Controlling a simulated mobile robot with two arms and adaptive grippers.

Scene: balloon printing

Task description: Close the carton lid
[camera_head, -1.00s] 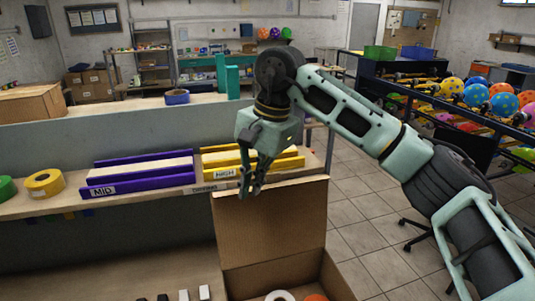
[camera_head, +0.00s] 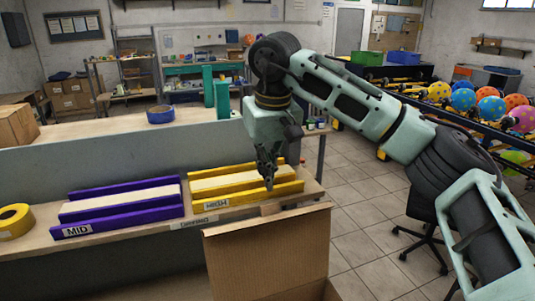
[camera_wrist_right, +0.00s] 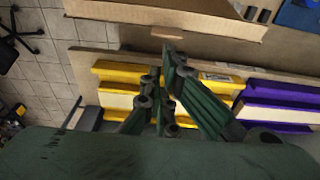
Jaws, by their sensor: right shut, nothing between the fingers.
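The carton (camera_head: 268,260) stands at the lower middle of the head view. Its tall brown back flap stands upright, and the carton's inside is mostly below the picture. My right gripper (camera_head: 269,183) is shut and empty, pointing down just behind and above the flap's top edge, over the yellow tray. In the right wrist view my gripper fingers (camera_wrist_right: 160,100) are in front of the yellow tray, and the carton flap (camera_wrist_right: 170,14) runs along the top, apart from the fingers. My left gripper is not in view.
A yellow tray marked HIGH (camera_head: 225,198) and a purple tray marked MID (camera_head: 120,213) lie on the shelf behind the carton. A yellow tape roll (camera_head: 14,222) lies at the left. Open tiled floor (camera_head: 365,235) and a chair (camera_head: 425,235) are to the right.

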